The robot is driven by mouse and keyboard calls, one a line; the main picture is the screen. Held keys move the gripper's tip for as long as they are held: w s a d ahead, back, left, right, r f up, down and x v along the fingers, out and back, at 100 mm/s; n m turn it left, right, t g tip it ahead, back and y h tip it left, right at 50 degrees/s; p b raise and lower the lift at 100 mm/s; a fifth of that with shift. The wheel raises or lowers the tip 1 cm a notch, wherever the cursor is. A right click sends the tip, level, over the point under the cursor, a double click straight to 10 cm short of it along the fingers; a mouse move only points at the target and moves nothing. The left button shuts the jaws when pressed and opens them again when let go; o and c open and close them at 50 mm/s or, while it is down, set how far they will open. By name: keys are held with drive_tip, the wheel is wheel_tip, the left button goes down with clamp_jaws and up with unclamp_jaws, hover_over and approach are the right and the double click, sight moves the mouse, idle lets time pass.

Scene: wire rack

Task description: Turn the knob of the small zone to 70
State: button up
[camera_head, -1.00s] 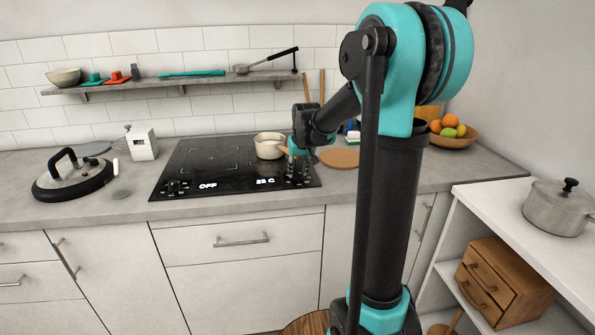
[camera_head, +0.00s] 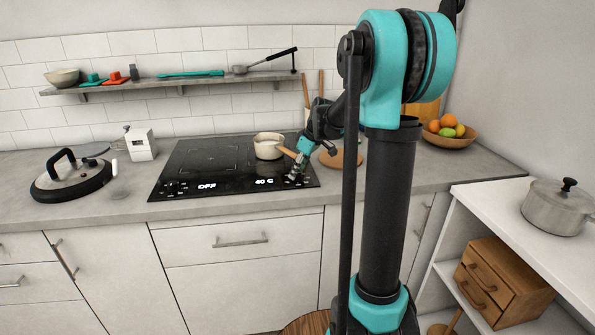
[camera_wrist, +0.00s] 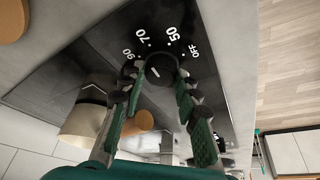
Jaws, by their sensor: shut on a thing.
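The cooktop (camera_head: 205,165) is a black glass panel in the counter. Its left display reads OFF and its right display reads 40 C. In the wrist view a round black knob (camera_wrist: 158,68) with a short white line sits by the printed marks 90, 70, 50 and OFF. My gripper (camera_wrist: 158,78) is shut on this knob, one finger on each side. Exactly which mark the white line points to is hard to tell. In the head view my gripper (camera_head: 293,178) reaches down, tilted, to the cooktop's front right corner and mostly hides the knobs there.
A cream pot (camera_head: 267,150) with a wooden handle stands on the cooktop close behind my gripper; it also shows in the wrist view (camera_wrist: 82,125). A round wooden board (camera_head: 345,158) lies to the right. A large lidded pan (camera_head: 75,180) stands on the left counter.

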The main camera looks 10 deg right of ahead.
idle(0.4)
drive_tip(key=o, duration=1.2)
drive_tip(key=shift+c, duration=0.2)
drive_tip(key=v, duration=1.2)
drive_tip(key=shift+d, duration=0.1)
drive_tip(key=s+f+m+h, duration=0.1)
drive_tip(key=s+f+m, duration=0.4)
drive_tip(key=s+f, duration=0.6)
drive_tip(key=s+f+m+t+h, duration=0.1)
drive_tip(key=s+f+m, duration=0.3)
drive_tip(key=s+f, duration=0.7)
drive_tip(key=s+h, duration=0.1)
drive_tip(key=s, duration=0.4)
drive_tip(key=shift+s+f+m, duration=0.3)
drive_tip(key=shift+f+m, duration=0.05)
drive_tip(key=shift+m, duration=0.05)
